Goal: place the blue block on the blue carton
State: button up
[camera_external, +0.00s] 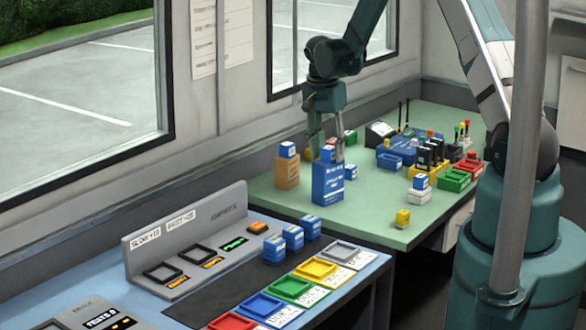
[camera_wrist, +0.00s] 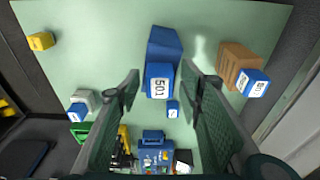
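The blue carton (camera_external: 328,190) stands upright on the green table, and its blue side shows in the wrist view (camera_wrist: 165,44). A blue block (camera_external: 328,156) with a white label sits on top of the carton. In the wrist view the block (camera_wrist: 159,84) lies between my fingertips, with a gap on both sides. My gripper (camera_external: 327,149) points down over the carton. It is open around the block, and in the wrist view (camera_wrist: 160,88) both fingers stand apart from it. Whether the block lies flat on the carton is hard to see.
An orange carton (camera_external: 287,174) with another blue block (camera_external: 287,149) on top stands left of the blue carton. A yellow block (camera_external: 402,218) lies near the table's front edge. Trays and small items crowd the right side. Several blue blocks (camera_external: 274,247) stand on the console.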

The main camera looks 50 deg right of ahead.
aim_at(325, 149)
jog(key=shift+r, duration=0.25)
notch_tip(325, 149, up, 12)
jog(key=a, duration=0.1)
jog(key=shift+a+f+b, duration=0.15)
jog(key=shift+a+b, duration=0.15)
jog(key=shift+a, duration=0.1)
dwell(0.6)
dwell(0.5)
jog(key=s+a+r+n+t, duration=0.2)
jog(key=s+a+r+n, duration=0.25)
jog(key=a+r, duration=0.55)
jog(key=s+a+r+n+t, duration=0.1)
jog(key=s+a+r+n, duration=0.4)
jog(key=a+r, duration=0.55)
jog(key=s+a+n+t+y, duration=0.1)
jog(key=s+a+n+t, duration=0.3)
jog(key=s+a, duration=1.3)
jog(key=shift+s+a+r+n+y, duration=0.15)
jog(key=shift+s+a+n+y, duration=0.25)
jog(key=shift+s+n, duration=1.65)
